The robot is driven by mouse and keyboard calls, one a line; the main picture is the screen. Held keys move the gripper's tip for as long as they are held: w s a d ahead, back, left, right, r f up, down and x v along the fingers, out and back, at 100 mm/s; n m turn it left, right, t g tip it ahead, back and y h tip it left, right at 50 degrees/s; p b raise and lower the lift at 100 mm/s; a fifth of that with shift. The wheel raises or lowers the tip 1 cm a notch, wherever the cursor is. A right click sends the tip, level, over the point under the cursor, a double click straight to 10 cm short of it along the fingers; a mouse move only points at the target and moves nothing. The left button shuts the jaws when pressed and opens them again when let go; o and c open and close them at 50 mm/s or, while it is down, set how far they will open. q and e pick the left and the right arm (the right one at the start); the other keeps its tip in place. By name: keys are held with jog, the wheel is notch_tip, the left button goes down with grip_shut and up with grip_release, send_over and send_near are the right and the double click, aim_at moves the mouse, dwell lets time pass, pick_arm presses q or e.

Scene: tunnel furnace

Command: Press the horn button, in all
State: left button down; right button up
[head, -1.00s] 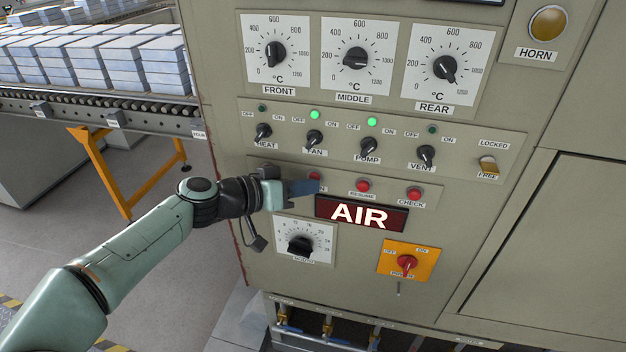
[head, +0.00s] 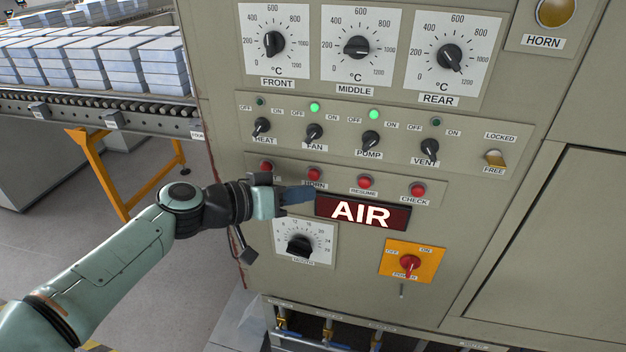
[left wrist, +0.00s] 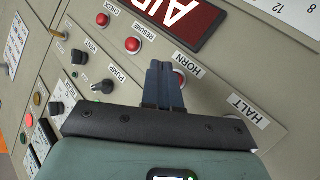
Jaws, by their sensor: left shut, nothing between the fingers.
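The red horn button (head: 314,173) sits in the row of red buttons on the furnace panel, with its HORN label just under it. My left gripper (head: 313,192) is shut and empty, its blue fingers just below the button and over the edge of the label. In the left wrist view the closed fingertips (left wrist: 160,66) point at the panel beside the horn button (left wrist: 178,79), which they partly hide. Whether they touch the panel cannot be told. My right gripper is not in view.
The halt button (head: 266,167), resume button (head: 365,182) and check button (head: 417,190) share the row. The lit AIR sign (head: 362,212) is close below right. A dial (head: 300,246) lies below.

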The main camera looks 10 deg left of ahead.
pick_arm(q)
jog(key=s+b, duration=0.2)
jog(key=s, duration=0.1)
jog(key=shift+s, duration=0.4)
